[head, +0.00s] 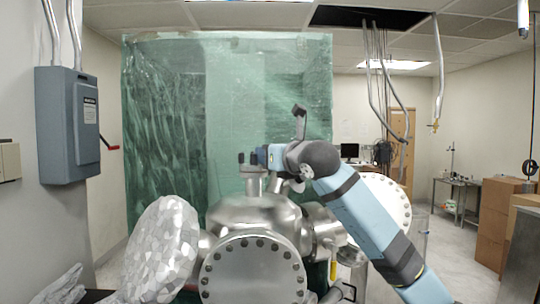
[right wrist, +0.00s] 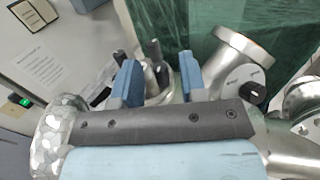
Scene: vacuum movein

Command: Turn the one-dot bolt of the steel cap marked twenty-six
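A steel chamber (head: 255,212) with several capped ports stands in the middle of the head view. A small port (head: 253,183) rises from its top, with dark bolts (head: 241,158) at its rim. In the right wrist view, upright dark bolts (right wrist: 155,50) stand between and beyond the two blue fingers of my right gripper (right wrist: 160,80). The fingers are apart, and I cannot see them touching a bolt. A steel cap (right wrist: 243,78) with small dark marks sits to their right. I cannot read the number twenty-six or make out any dots. My left gripper is not in view.
A large bolted flange (head: 252,272) faces me, with a foil-wrapped part (head: 162,250) at its left. A green translucent curtain (head: 225,110) hangs behind. Cardboard boxes (head: 497,215) stand at the right, and a grey switch box (head: 68,125) is on the left wall.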

